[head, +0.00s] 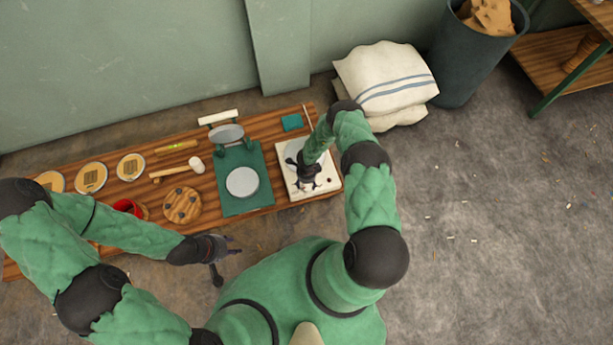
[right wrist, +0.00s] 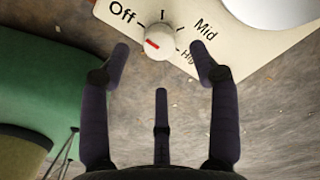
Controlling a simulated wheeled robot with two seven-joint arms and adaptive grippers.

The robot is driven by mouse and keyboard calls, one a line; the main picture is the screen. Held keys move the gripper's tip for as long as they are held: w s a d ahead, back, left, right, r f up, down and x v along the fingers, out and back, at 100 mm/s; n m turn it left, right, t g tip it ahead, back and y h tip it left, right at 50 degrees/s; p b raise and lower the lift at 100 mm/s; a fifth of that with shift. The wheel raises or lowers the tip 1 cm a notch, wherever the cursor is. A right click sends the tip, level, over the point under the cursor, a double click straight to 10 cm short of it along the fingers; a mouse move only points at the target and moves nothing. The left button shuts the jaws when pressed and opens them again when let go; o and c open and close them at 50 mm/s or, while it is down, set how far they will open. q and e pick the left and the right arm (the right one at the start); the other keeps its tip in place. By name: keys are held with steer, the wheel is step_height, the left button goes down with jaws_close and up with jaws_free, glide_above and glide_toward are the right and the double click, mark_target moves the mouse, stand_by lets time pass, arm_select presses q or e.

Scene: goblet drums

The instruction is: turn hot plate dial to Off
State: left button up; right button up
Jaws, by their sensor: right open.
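The cream hot plate (head: 325,192) stands at the right end of the low wooden bench; its corner also shows in the right wrist view (right wrist: 255,52). Its white dial (right wrist: 160,43) has a red mark on the left half, slanting up-left on the Off side. In the head view the gripper hides part of the plate. My left gripper (head: 227,257) is open and empty, in front of the bench.
A green press (head: 228,202) with round grey plates stands left of the hot plate. A mallet (head: 180,171), a round studded wooden piece (head: 183,205) and several discs lie further left. Folded sacks (head: 385,80) and a dark bin (head: 470,60) are behind right. Floor at right is mostly clear.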

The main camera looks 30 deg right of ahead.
mark_target(307, 187)
step_height(307, 187, up, 7)
stand_by(0.4)
stand_by(0.5)
